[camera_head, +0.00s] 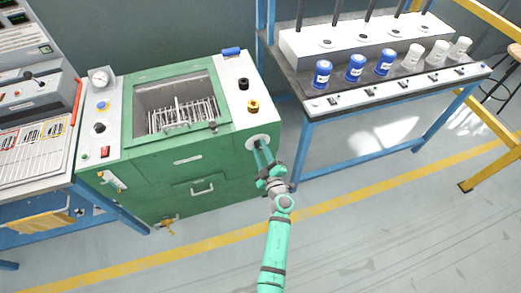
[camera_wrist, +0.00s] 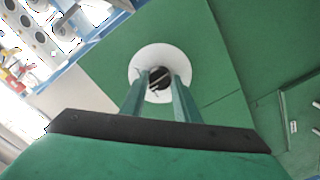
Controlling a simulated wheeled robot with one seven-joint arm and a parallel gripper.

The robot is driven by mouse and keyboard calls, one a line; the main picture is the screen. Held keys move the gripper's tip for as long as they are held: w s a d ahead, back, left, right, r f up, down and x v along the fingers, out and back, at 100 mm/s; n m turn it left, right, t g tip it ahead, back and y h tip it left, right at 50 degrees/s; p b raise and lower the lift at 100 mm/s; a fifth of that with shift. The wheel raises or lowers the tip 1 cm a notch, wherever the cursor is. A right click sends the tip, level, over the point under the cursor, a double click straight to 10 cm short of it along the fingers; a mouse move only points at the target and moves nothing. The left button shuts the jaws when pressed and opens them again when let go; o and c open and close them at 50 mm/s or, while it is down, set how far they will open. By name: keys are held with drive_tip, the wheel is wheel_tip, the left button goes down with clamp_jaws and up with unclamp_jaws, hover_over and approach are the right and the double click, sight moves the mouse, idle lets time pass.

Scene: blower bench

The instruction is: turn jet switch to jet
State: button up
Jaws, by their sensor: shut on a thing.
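The jet switch is a black knob (camera_wrist: 158,73) on a round white plate (camera_wrist: 147,58), set on the front of the green machine (camera_head: 150,187). The plate also shows in the head view (camera_head: 250,143), below the machine's right top corner. My gripper (camera_wrist: 160,84) reaches the plate from the front, with one finger on each side of the knob, and is shut on it. A pale line shows across the knob's face. In the head view my gripper (camera_head: 260,148) hides most of the knob. Any marks on the plate are too small to read.
The machine's top has an open basin with a wire rack (camera_head: 180,115), a yellow knob (camera_head: 253,106) and a black knob (camera_head: 243,84). A blue-legged bench (camera_head: 310,150) with blue and white jars stands to the right. The floor in front is clear.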

drive_tip(key=shift+m, duration=0.4)
drive_tip(key=shift+f, duration=0.1)
drive_tip(key=o, duration=1)
drive_tip(key=shift+o, duration=0.2)
drive_tip(key=shift+s, duration=0.1)
drive_tip(key=v, duration=1)
drive_tip(key=shift+s+d, duration=0.15)
drive_tip(key=shift+s, duration=0.2)
